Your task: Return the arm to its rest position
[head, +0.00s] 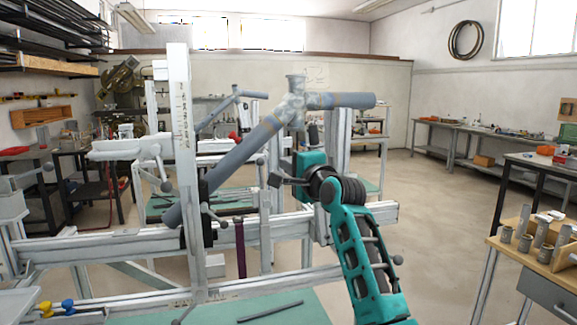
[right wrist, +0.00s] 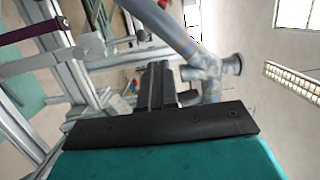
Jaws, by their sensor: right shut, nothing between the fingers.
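My right arm, teal and black, comes up from the lower right in the head view. Its right gripper (head: 274,180) points left, in front of the jig and just below a grey-blue tube frame (head: 240,146). In the right wrist view the gripper (right wrist: 158,72) shows its dark fingers close together and empty. The tube frame (right wrist: 205,68) crosses behind the fingertips there; I cannot tell the exact gap. My left gripper is not in view.
The jig's metal rails (head: 90,245) and upright post (head: 182,130) stand left of the arm. A wooden rack with metal cylinders (head: 540,235) sits on a bench at the right. The floor (head: 440,220) between arm and right benches is clear.

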